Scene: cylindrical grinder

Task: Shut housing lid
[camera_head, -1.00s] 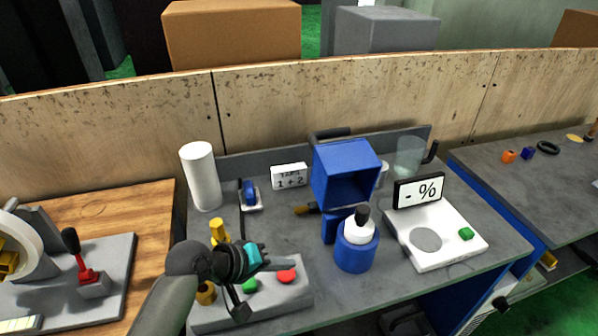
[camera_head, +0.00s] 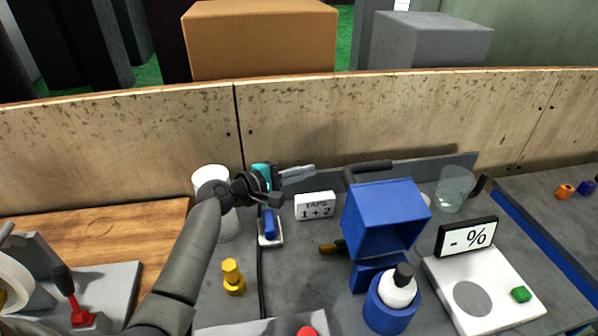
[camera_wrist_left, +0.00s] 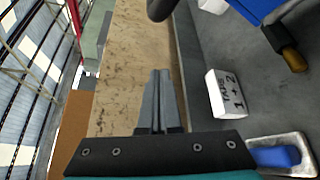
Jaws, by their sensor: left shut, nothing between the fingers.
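The blue housing (camera_head: 366,274) stands right of the middle of the grey table. A hollow blue box-shaped part (camera_head: 385,196), seemingly its raised lid, sits above it with its open side toward me. A dark bar handle (camera_head: 368,168) shows behind that part. My left gripper (camera_head: 311,173) is shut and empty, raised near the back of the table, left of the handle and apart from it. In the left wrist view its closed fingers (camera_wrist_left: 159,75) point toward the back wall, and the edge of the blue part (camera_wrist_left: 256,8) shows at top right. My right gripper is not in view.
A "TARE" sign (camera_head: 315,206) and a blue switch (camera_head: 270,226) are below my left gripper. A white cylinder (camera_head: 212,176) is partly behind my arm. A white bottle (camera_head: 398,288) and a scale (camera_head: 487,296) stand at the right. The wooden wall (camera_head: 300,125) closes off the back.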

